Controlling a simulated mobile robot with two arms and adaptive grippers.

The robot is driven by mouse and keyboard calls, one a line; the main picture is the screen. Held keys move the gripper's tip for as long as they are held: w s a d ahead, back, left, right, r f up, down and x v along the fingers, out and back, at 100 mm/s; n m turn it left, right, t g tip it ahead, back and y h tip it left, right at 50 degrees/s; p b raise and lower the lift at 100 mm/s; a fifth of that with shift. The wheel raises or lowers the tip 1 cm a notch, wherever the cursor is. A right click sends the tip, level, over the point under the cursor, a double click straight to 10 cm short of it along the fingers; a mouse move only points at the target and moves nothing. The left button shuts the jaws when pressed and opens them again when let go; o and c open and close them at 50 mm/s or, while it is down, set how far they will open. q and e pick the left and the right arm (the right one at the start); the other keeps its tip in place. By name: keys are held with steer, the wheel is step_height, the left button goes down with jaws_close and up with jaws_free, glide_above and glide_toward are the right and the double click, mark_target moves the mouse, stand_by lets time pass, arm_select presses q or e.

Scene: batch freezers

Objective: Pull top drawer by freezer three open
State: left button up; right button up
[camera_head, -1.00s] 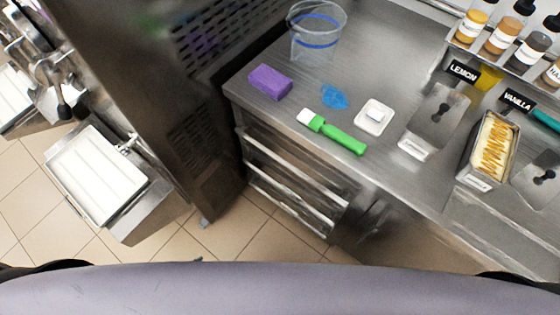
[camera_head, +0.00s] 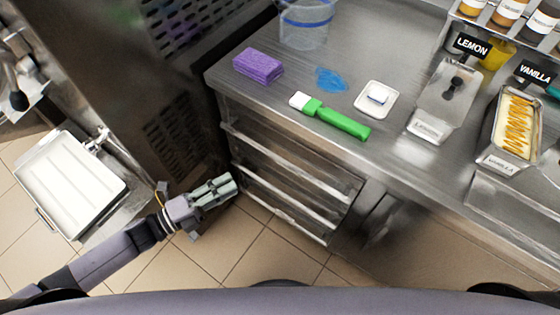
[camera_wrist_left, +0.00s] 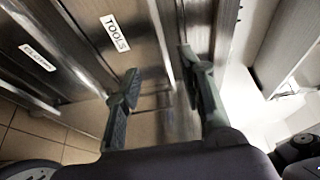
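A stainless steel drawer unit stands under the counter, right of the dark freezer. Its top drawer (camera_head: 285,155) looks shut in the head view, with a long bar along its front. My left gripper (camera_head: 226,187) is at the left end of the drawer fronts, low in front of the freezer. In the left wrist view its two fingers (camera_wrist_left: 158,66) are apart with nothing held between them. A drawer front labelled TOOLS (camera_wrist_left: 115,32) lies left of the fingers, and metal edges run behind them. Whether a finger touches metal I cannot tell. My right gripper is not in view.
The tiled floor (camera_head: 265,255) before the drawers is clear.

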mark_target(278, 161)
arm_select(q)
steer(key=b+x, duration=0.2)
steer(key=x, duration=1.4)
steer(key=shift+w, duration=0.15)
steer(key=shift+c, duration=0.4)
jaws_close()
